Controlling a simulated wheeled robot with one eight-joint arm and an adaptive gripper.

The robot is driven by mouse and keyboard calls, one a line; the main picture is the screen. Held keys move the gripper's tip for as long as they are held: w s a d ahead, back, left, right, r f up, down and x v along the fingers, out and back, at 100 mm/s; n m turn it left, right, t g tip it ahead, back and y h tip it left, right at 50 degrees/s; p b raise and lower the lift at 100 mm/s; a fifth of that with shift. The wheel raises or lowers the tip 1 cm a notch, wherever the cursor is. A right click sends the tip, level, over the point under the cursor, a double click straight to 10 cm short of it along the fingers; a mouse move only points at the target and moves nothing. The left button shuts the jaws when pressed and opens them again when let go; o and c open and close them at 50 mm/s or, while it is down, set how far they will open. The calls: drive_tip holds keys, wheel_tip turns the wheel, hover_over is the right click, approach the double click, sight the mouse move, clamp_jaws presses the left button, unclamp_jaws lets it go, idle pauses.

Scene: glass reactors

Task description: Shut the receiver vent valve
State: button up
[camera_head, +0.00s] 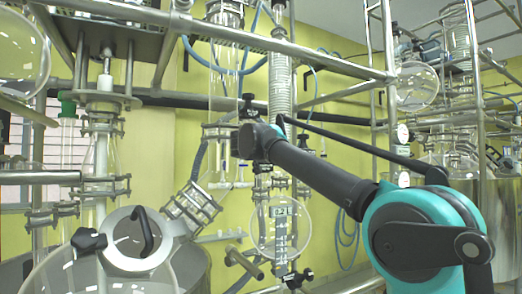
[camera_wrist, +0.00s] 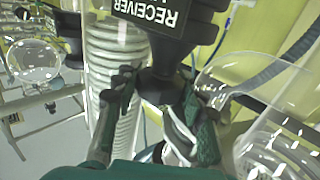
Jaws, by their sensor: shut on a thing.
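The receiver vent valve shows in the wrist view as a black knob (camera_wrist: 160,84) below a black label plate (camera_wrist: 150,12) that reads "RECEIVER" upside down; a second line on the plate is cut off. My gripper (camera_wrist: 157,98) has one finger on each side of the knob and is shut on it. In the head view my gripper (camera_head: 248,141) is at the middle, in front of the glass column. A dark fitting (camera_head: 249,106) shows just above it. My gripper and arm hide most of the valve there, and the knob's turn angle cannot be told.
A coiled glass condenser (camera_wrist: 112,60) stands close beside the left finger. Curved clear glass (camera_wrist: 235,75) is close on the right. In the head view a round glass receiver flask (camera_head: 262,226) hangs below my forearm, and a steel rail (camera_head: 320,62) crosses above.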

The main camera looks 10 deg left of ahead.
drive_tip(key=o, duration=0.9)
drive_tip(key=shift+o, duration=0.2)
drive_tip(key=s, duration=0.8)
drive_tip(key=shift+a, duration=0.4)
